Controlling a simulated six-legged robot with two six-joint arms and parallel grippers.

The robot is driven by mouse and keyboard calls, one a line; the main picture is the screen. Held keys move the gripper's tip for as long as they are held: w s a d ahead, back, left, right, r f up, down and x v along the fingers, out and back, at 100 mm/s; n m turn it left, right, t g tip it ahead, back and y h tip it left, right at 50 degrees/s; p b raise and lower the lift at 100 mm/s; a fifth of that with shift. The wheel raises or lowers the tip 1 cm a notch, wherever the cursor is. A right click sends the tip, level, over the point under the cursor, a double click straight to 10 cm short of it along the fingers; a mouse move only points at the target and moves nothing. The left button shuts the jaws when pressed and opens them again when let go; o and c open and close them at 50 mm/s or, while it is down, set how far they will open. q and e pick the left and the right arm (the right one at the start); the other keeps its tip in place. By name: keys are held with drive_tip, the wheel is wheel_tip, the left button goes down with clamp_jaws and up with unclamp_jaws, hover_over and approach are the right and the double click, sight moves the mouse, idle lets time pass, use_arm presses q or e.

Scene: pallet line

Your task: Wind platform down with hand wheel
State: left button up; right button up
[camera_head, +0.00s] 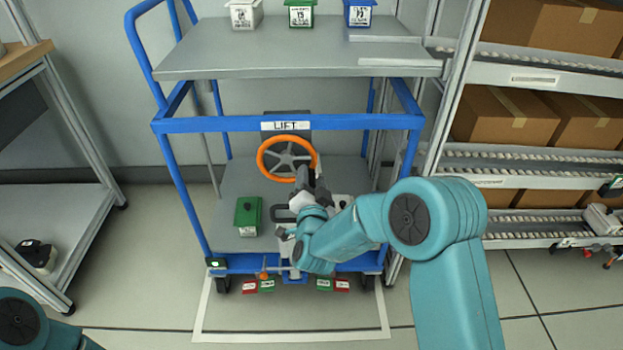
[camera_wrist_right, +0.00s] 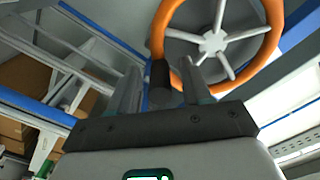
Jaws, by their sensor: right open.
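The orange-rimmed hand wheel (camera_head: 287,158) with grey spokes is below the LIFT label (camera_head: 286,126) on the blue trolley frame. The grey upper platform (camera_head: 270,52) is level above it. My right gripper (camera_head: 307,180) is at the wheel's lower right rim. In the right wrist view, the open fingers of the right gripper (camera_wrist_right: 160,84) flank a dark knob (camera_wrist_right: 160,78) beside the orange rim of the wheel (camera_wrist_right: 157,32); I cannot tell whether they touch it. My left gripper is out of view.
White (camera_head: 245,14), green (camera_head: 300,13) and blue (camera_head: 359,13) bins stand on the upper platform's far edge. A green box (camera_head: 248,216) sits on the lower deck (camera_head: 237,180). A shelf with cartons (camera_head: 512,115) stands at right, a bench (camera_head: 45,215) at left.

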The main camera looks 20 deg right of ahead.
drive_tip(key=shift+w+d, duration=0.15)
drive_tip(key=shift+w, duration=0.45)
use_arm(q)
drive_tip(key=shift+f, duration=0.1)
use_arm(e)
clamp_jaws()
